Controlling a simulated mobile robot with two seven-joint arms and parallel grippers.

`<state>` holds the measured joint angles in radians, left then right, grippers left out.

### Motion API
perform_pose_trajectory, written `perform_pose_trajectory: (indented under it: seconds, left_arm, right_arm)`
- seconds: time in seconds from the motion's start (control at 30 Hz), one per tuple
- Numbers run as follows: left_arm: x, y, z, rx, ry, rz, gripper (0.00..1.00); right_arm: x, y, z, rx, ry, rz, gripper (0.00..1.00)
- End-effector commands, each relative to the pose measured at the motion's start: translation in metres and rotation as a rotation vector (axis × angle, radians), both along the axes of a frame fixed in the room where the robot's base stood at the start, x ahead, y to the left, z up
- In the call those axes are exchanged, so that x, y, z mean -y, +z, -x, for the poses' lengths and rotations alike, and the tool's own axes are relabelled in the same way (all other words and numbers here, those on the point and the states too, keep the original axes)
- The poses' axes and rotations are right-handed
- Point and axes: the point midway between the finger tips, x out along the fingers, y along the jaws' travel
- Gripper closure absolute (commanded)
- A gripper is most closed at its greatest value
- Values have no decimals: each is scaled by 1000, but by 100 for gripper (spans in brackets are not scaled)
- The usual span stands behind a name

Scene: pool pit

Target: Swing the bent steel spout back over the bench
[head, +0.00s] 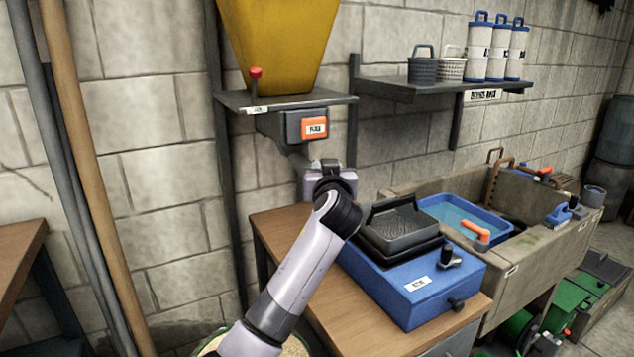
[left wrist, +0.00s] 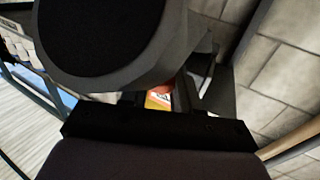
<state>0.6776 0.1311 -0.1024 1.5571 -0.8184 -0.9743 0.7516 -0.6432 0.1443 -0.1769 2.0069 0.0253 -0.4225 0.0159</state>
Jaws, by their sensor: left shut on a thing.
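The bent steel spout (head: 297,156) shows as a short grey piece below the hopper's valve box (head: 292,125). The rest of it is hidden behind my left wrist. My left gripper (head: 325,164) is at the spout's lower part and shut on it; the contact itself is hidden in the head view. In the left wrist view the dark gripper (left wrist: 160,104) fills the lower part, and a large dark round shape covers the top. The wooden bench (head: 275,228) lies below. My right gripper is not in view.
A yellow hopper (head: 278,45) with a red-knobbed lever (head: 256,82) hangs above. A blue scale box (head: 415,290) with a grey pan (head: 400,226) stands on the bench, right of my arm. A stone sink (head: 520,262) holds a blue tub (head: 455,212). Poles (head: 92,190) lean left.

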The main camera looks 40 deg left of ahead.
Motion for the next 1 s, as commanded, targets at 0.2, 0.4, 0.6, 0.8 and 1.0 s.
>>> perform_pose_trajectory:
  seconds: [0.2,0.4,0.6,0.8,1.0]
  left_arm:
    - [2,3,-6,9,33,-5,100]
    - [2,5,-6,11,39,-6,100]
    - [2,6,-6,11,39,-5,100]
    - [2,5,-6,9,39,-5,48]
    - [3,2,-6,5,38,-3,48]
  right_arm:
    - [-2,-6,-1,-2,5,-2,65]
    - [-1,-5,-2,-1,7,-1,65]
    - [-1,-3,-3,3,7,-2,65]
    - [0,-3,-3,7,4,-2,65]
    - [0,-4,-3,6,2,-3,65]
